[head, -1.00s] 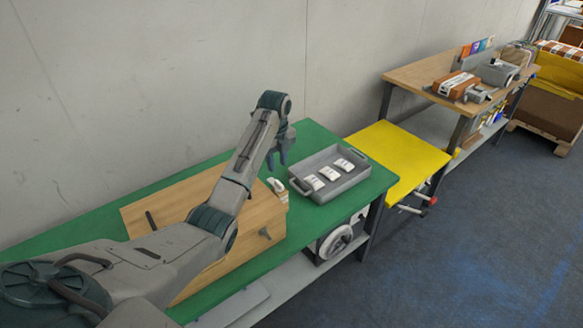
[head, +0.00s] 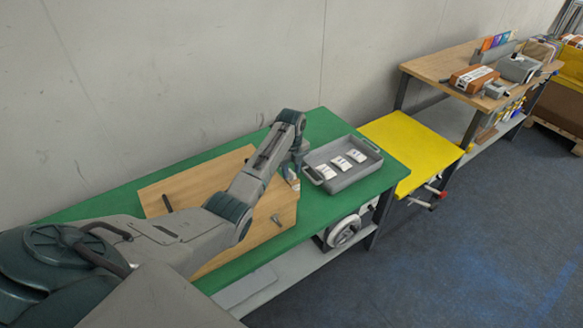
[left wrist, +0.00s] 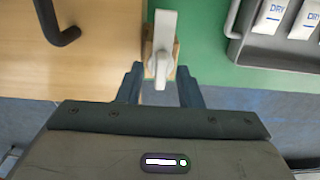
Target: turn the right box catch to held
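The wooden box (head: 205,180) lies on the green bench. The right box catch (left wrist: 164,45) is a pale grey lever on a small wooden block at the box's right end. Its long part points to the top of the left wrist view, and a rounded lobe lies at the lower end. In the head view the catch (head: 294,184) is small and partly behind my gripper. My left gripper (left wrist: 160,88) is open, with its fingertips on either side of the catch's lower end. I cannot tell if they touch it. My right gripper is out of view.
A grey tray (head: 312,178) with white packets stands just right of the gripper. A dark handle (head: 167,203) and a grey knob (head: 277,220) are on the box. A yellow table (head: 405,145) and a wooden bench (head: 425,68) stand farther right.

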